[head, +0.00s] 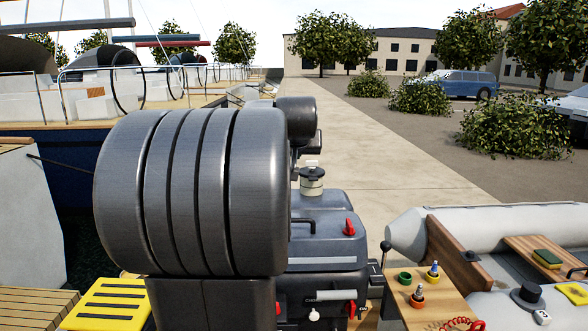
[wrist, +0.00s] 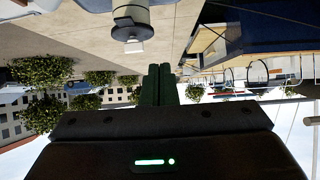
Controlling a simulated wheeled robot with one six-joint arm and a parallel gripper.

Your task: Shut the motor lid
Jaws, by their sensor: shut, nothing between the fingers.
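In the head view a dark blue-grey motor-like casing (head: 325,240) stands at the centre, with red knobs and a light stripe on its front. Its left side is hidden behind my arm. I cannot tell which part is the lid or whether it stands open. My gripper (wrist: 160,85) shows in the wrist view with its two dark fingers together and nothing between them. The wrist view is upside down and shows the casing nowhere that I can make out. In the head view my gripper is not clearly visible.
A cream and black cylinder (head: 312,182) shows just behind the casing. A wooden board with cups (head: 425,300) and a grey inflatable boat (head: 500,225) lie to the right. A yellow slotted panel (head: 105,305) is at lower left. The paved quay (head: 370,150) behind is clear.

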